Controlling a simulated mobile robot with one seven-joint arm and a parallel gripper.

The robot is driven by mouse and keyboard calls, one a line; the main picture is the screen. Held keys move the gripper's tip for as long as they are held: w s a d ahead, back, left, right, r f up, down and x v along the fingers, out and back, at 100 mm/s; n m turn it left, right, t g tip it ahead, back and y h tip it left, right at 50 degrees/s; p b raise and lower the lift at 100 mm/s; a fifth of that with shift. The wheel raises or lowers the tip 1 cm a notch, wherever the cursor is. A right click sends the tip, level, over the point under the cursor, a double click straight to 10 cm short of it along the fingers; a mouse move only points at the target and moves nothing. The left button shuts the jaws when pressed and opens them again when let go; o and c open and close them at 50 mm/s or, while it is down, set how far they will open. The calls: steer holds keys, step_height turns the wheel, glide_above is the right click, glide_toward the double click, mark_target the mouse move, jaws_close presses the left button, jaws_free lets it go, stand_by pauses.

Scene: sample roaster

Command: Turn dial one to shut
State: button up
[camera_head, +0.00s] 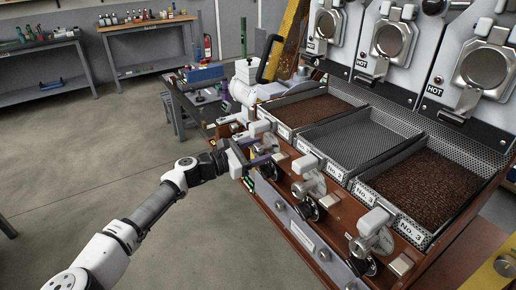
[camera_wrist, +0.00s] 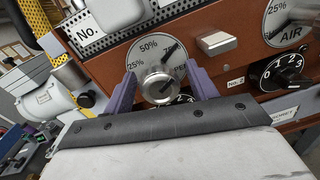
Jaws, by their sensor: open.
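Dial one is a round grey plate (camera_wrist: 147,50) marked 25%, 50% and a partly hidden word, with a silver knob (camera_wrist: 158,84) at its centre. A black pointer bar on it leans up and to the right, past 50%. My gripper (camera_wrist: 163,88) has its purple fingers on either side of the knob, open; I cannot tell whether they touch it. In the head view my gripper (camera_head: 254,155) reaches the leftmost station of the brown panel and hides most of that dial. A black knob below dial one is mostly hidden behind my gripper.
The No. 2 black numbered knob (camera_wrist: 284,74) and the AIR dial (camera_wrist: 293,22) are close on the right. A square silver button (camera_wrist: 216,42) sits between. Mesh trays (camera_head: 367,140) lie above the panel. Open floor (camera_head: 80,150) is to the left.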

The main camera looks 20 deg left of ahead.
steer(key=c, duration=1)
steer(key=shift+f+n+b, duration=0.1)
steer(key=shift+n+b, duration=0.2)
steer(key=shift+b, duration=0.05)
